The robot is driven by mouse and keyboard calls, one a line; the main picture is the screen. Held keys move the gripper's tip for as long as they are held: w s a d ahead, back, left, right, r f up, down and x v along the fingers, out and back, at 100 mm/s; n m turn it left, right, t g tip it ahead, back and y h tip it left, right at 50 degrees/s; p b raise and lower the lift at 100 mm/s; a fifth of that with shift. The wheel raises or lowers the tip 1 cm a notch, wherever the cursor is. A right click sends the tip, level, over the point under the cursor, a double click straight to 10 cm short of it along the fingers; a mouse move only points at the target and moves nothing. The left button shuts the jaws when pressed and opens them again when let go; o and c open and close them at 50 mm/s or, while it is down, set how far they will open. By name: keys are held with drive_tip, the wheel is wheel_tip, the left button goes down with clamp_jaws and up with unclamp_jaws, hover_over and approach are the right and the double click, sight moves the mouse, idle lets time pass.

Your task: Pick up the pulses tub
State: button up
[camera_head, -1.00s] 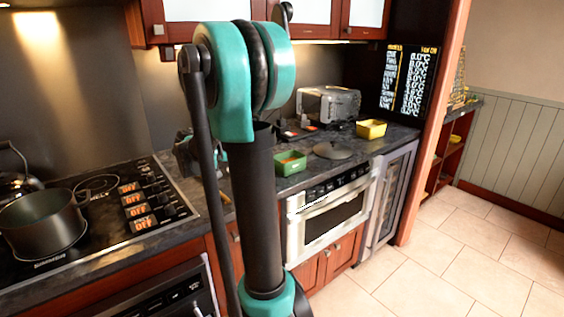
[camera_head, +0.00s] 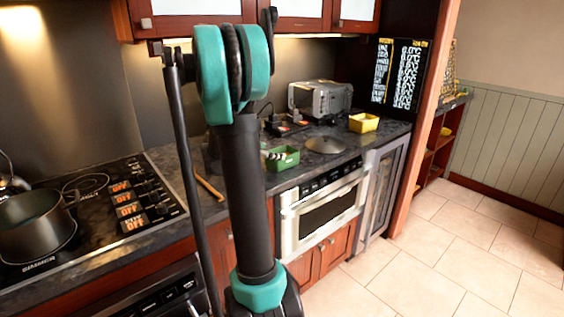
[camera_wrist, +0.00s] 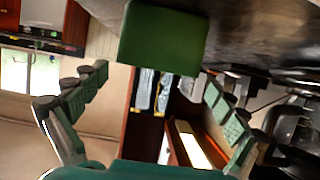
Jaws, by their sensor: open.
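A small green tub (camera_head: 283,158) stands on the dark counter, just right of my arm in the head view. It is probably the pulses tub, but I cannot read a label. Small light and dark shapes show at its opening; I cannot tell what they are. In the wrist view, the green tub (camera_wrist: 163,38) is large at the top centre, beyond my gripper (camera_wrist: 154,77). My gripper is open and empty, with its fingers spread left and right and the tub not clearly between them. My arm hides most of the gripper in the head view.
A yellow tub (camera_head: 363,122) stands farther right on the counter, near a silver toaster (camera_head: 320,98). A round dark lid (camera_head: 325,145) lies between the tubs. A pot (camera_head: 35,225) sits on the stove at left. The microwave drawer (camera_head: 322,208) is below the counter.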

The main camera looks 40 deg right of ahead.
drive_tip(key=x, duration=0.5)
drive_tip(key=shift+s+f, duration=0.15)
drive_tip(key=shift+s, duration=0.1)
drive_tip(key=shift+c, duration=0.4)
drive_tip(key=c, duration=1.3)
drive_tip(key=shift+c, duration=0.2)
